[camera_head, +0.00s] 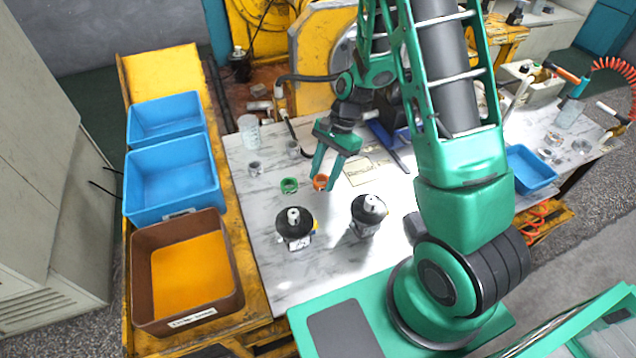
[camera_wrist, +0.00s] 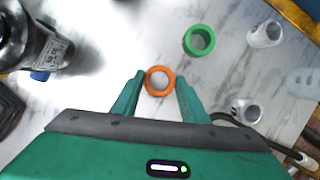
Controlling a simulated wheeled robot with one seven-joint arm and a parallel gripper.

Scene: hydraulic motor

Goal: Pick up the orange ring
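The orange ring (camera_head: 320,183) lies on the marble-patterned table, left of its middle. It also shows in the wrist view (camera_wrist: 158,93), between the two fingertips. My gripper (camera_head: 323,179) points down at the ring, with a finger on each side. In the wrist view, my gripper (camera_wrist: 160,78) is open, with only narrow gaps between the fingers and the ring. I cannot tell how far above the table the fingertips are. Nothing shows as gripped.
A green ring (camera_head: 289,185) lies just left, with grey metal rings (camera_head: 254,168) nearby. Two black-topped motor parts (camera_head: 295,228) (camera_head: 367,214) stand in front. Blue bins (camera_head: 172,178) and a brown bin (camera_head: 237,290) stand at left. A clear cup (camera_head: 249,130) stands behind.

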